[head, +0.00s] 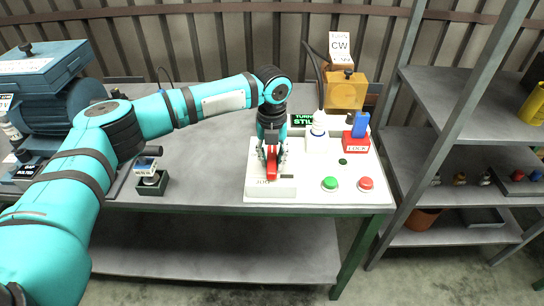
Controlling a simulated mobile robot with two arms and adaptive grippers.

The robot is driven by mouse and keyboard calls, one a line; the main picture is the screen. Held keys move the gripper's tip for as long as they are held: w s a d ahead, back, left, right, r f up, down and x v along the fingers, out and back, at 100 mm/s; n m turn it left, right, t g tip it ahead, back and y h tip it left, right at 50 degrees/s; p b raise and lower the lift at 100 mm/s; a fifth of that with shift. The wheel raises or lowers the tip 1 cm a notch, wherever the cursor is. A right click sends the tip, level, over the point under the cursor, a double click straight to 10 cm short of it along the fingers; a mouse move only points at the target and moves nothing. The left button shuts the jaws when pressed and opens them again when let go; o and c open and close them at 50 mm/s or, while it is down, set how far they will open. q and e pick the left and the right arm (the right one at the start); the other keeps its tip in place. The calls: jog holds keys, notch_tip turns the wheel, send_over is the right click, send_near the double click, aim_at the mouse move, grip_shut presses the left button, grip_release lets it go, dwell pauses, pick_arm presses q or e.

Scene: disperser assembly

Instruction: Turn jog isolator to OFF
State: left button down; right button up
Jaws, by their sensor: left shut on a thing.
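The jog isolator (257,188) is a white box with dark lettering, seemingly "JOG", on its front, at the left end of a white panel on the bench. A red handle (271,166) stands on it. My left gripper (271,158) points down over the box and is shut on the red handle. The fingers hide part of the handle and the box's top marks, so I cannot read its setting. My right gripper is not in view.
The white panel (318,198) also carries a green button (330,184), a red button (366,184) and a red block with a blue tab (360,126). A yellow box (346,92) stands behind. Grey shelves (432,147) stand right; machinery (62,106) sits left.

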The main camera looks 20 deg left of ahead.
aim_at(271, 158)
pick_arm(q)
jog(key=shift+r+n+p, duration=0.15)
jog(key=shift+n+p, duration=0.15)
jog(key=shift+p, duration=0.25)
jog(key=n+p, duration=0.8)
jog(key=p, duration=0.2)
jog(key=shift+r, duration=0.1)
jog(key=n+p, duration=0.3)
jog(key=n, duration=0.1)
jog(key=shift+n, duration=0.4)
jog(key=shift+f+n+p, duration=0.2)
jog(key=shift+n+p, duration=1.4)
jog(key=shift+n, duration=0.7)
jog(key=c, duration=1.1)
grip_release()
notch_tip(271, 158, up, 12)
